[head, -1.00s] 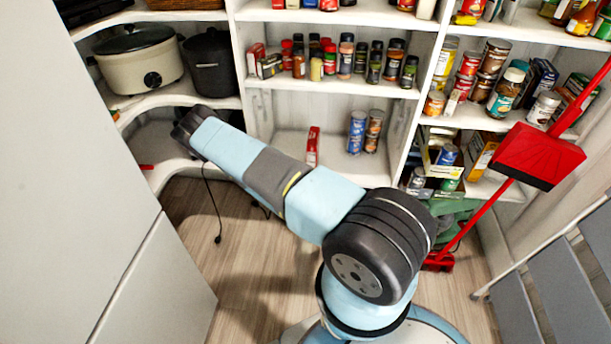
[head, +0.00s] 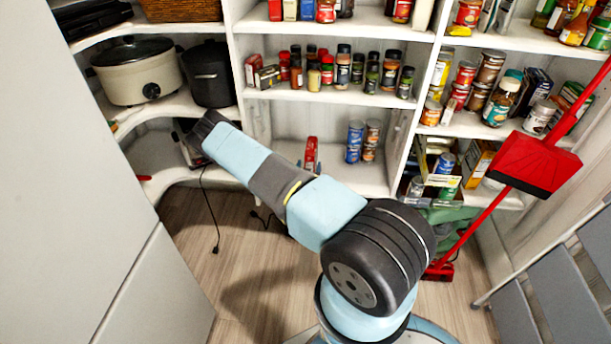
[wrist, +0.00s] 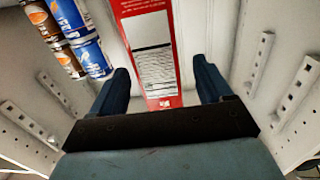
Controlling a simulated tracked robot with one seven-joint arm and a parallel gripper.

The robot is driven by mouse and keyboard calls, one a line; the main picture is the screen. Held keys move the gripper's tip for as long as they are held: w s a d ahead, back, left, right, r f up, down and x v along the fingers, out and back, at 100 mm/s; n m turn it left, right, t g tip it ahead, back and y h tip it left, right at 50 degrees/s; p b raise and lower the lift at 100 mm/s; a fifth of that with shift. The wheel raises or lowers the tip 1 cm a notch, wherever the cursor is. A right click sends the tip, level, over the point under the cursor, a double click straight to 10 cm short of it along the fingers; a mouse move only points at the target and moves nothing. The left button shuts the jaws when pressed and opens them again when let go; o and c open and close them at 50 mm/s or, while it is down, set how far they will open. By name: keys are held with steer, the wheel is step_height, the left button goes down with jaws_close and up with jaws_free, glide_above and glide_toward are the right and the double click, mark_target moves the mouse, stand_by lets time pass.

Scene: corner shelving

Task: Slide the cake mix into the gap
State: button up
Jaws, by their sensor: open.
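The cake mix appears to be the red box (head: 311,150) standing upright on the low middle shelf. In the wrist view the red box (wrist: 155,50) shows a white label panel and lies between the two fingers. My gripper (wrist: 161,70) is open, with one finger on each side of the box. There is a clear space at the right finger, and the left finger is close to the box; I cannot tell whether it touches. In the head view my gripper is mostly hidden behind my arm. Bare shelf lies between the box and the cans; I cannot tell which gap is meant.
Blue cans (head: 354,141) and brown cans (head: 372,142) are stacked to the right of the box; blue cans (wrist: 91,57) also show in the wrist view. Spice jars (head: 342,69) stand on the shelf above. A slow cooker (head: 139,72) and black pot (head: 209,74) stand left.

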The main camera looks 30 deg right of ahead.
steer(key=shift+x, duration=1.75)
jaws_close()
